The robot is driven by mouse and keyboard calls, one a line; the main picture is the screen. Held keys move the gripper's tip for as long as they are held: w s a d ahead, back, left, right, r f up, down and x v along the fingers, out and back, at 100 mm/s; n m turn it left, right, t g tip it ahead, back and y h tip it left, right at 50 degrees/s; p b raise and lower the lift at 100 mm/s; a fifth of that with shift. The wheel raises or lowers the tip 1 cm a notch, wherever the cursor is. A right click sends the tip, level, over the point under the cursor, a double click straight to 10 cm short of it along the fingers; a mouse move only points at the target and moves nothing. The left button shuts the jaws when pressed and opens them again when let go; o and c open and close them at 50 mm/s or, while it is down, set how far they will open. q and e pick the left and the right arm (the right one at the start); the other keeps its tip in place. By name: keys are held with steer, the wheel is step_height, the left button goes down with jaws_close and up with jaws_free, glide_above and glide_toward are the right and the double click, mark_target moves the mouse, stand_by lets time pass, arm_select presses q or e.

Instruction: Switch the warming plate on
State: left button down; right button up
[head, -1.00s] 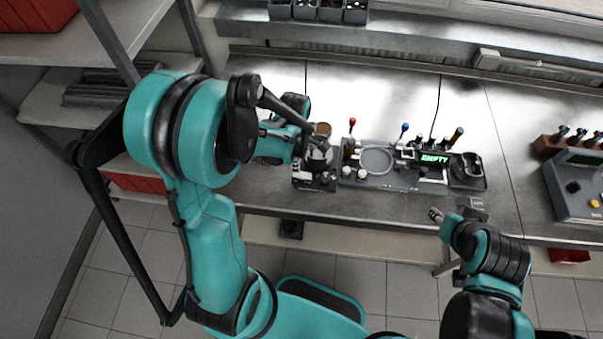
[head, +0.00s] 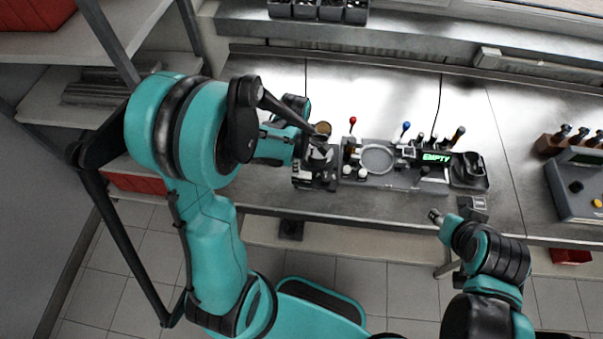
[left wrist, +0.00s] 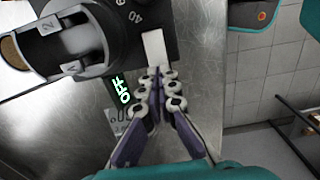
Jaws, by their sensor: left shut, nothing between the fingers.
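The warming plate seems to be the dark unit (head: 314,180) at the left end of the bench equipment in the head view, partly hidden by my left arm. In the left wrist view its dark body (left wrist: 165,12) has a round marked part, a pale tab (left wrist: 154,48) and a small green display (left wrist: 122,91) reading OFF. My left gripper (left wrist: 160,76) is shut and empty, its fingertips just below the pale tab; whether they touch it I cannot tell. My right gripper (head: 436,216) is small in the head view, over the bench's front edge, its jaws unclear.
To the right stands a grey fixture (head: 400,180) with a ring, red and blue knobbed levers and a green EMPTY display (head: 436,158). A grey control box (head: 578,190) is at the far right. Bare steel bench lies behind and between them.

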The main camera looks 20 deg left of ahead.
arm_select(q)
steer(key=shift+f+b, duration=0.5)
steer(key=shift+f, duration=0.1)
steer(key=shift+r+p, duration=2.65)
steer(key=shift+r, duration=0.95)
steer(key=shift+d+m+b, duration=0.1)
steer(key=shift+m+b, duration=0.2)
steer(key=shift+b, duration=0.1)
steer(key=s+d+m+t+b, duration=0.4)
steer(key=s+m+t+b, duration=0.3)
steer(key=m+b, duration=0.6)
steer(key=s+m, duration=0.1)
steer(key=m, duration=0.6)
steer(key=shift+m, duration=0.3)
